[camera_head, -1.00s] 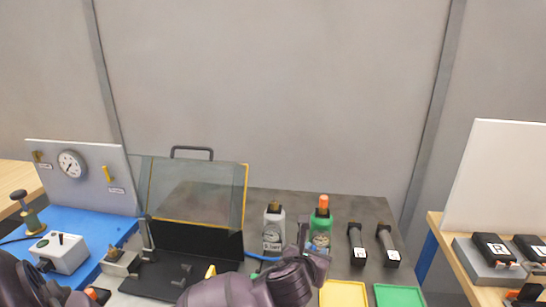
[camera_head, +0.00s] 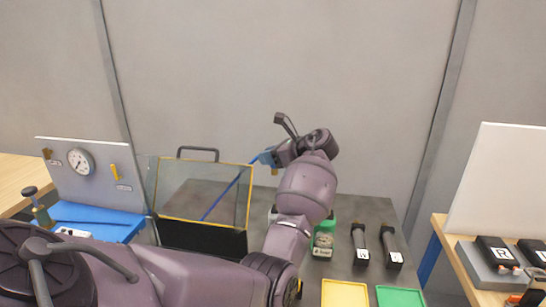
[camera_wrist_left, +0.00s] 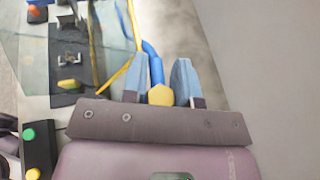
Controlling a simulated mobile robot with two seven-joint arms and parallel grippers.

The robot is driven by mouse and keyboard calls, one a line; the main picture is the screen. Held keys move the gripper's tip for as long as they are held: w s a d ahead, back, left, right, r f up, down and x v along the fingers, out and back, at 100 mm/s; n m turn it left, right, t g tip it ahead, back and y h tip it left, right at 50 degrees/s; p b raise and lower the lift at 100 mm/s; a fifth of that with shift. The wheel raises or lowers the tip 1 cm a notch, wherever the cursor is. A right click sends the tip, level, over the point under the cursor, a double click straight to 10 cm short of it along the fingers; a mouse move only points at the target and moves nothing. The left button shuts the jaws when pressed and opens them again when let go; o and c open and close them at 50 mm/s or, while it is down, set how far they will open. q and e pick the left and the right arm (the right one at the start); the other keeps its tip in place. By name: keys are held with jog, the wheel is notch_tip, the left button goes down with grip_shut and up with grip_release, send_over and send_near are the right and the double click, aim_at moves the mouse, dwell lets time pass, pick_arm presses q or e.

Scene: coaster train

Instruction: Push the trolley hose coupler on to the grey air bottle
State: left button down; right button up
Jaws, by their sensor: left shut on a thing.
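My left gripper (camera_head: 264,158) is raised high above the dark bench, with its blue fingers pointing left. In the left wrist view it (camera_wrist_left: 161,82) is shut on the yellow hose coupler (camera_wrist_left: 160,95), with the blue hose (camera_wrist_left: 152,62) leading away from it. In the head view the hose (camera_head: 222,200) slants down left from the gripper, across the clear panel. The grey air bottle (camera_head: 272,214) is almost wholly hidden behind my left arm; only a sliver shows. The coupler is well above the bottle and apart from it. My right gripper is out of view.
The yellow tray (camera_head: 344,294) and green tray (camera_head: 400,296) are at the front. A clear yellow-edged panel (camera_head: 190,192) stands left. The bench's back right is clear.

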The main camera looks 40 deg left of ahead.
pick_arm(q)
jog(key=shift+d+f+n+g, duration=0.15)
jog(key=shift+d+n+g, duration=0.55)
jog(key=shift+d, duration=0.05)
jog(key=shift+f, duration=2.95)
jog(key=shift+d+f, duration=0.1)
jog(key=shift+f, duration=1.6)
jog(key=c, duration=0.8)
grip_release()
jog(key=b+v, duration=0.1)
jog(key=v, duration=1)
